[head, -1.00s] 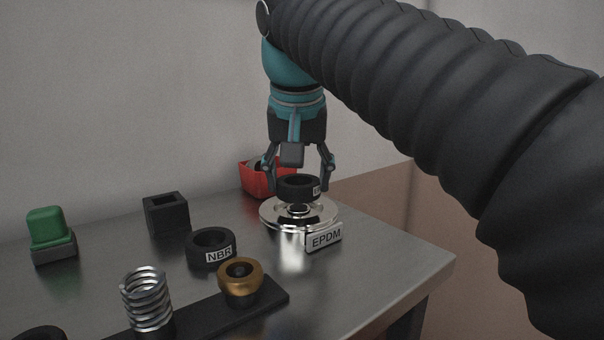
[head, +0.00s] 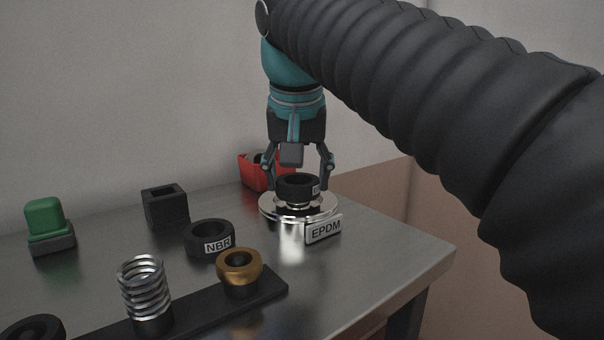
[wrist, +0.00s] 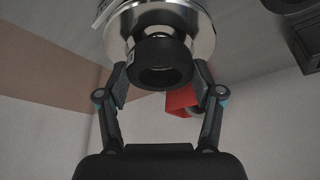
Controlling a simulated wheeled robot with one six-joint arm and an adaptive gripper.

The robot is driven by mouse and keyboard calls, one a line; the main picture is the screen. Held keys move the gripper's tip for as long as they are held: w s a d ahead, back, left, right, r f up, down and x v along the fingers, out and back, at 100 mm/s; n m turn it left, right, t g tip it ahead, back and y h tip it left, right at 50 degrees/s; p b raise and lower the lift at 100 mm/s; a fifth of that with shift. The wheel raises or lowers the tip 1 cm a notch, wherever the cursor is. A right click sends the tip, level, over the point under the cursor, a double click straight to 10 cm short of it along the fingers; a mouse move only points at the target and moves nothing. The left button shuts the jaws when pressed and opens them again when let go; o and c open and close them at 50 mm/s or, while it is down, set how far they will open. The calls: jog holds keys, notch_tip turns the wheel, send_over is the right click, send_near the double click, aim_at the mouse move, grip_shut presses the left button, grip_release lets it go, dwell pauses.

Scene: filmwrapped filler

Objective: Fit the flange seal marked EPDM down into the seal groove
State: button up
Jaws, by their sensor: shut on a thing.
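My gripper (head: 299,180) is shut on a black ring seal (head: 298,188) with a small white label that is too small to read. The seal is just above the shiny metal flange (head: 270,211), over its raised centre. In the wrist view the seal (wrist: 160,78) sits between both fingers (wrist: 160,82), in front of the round metal flange (wrist: 203,38). I cannot tell whether the seal touches the flange. The groove is mostly hidden by the seal. A plate marked EPDM (head: 324,229) stands at the flange's front. Another black ring marked NBR (head: 209,238) lies on the table to the left.
A red container (head: 250,172) stands behind the flange. A black square block (head: 165,206) and a green-topped block (head: 46,222) are at the left. A spring (head: 145,288) and a brass ring (head: 239,266) stand on a dark bar in front. The table's right edge is near the flange.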

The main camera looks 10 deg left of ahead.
jog(key=shift+f+b, duration=0.55)
jog(key=shift+f, duration=0.25)
jog(key=o, duration=1.2)
jog(key=shift+r, duration=0.1)
jog(key=v, duration=1.2)
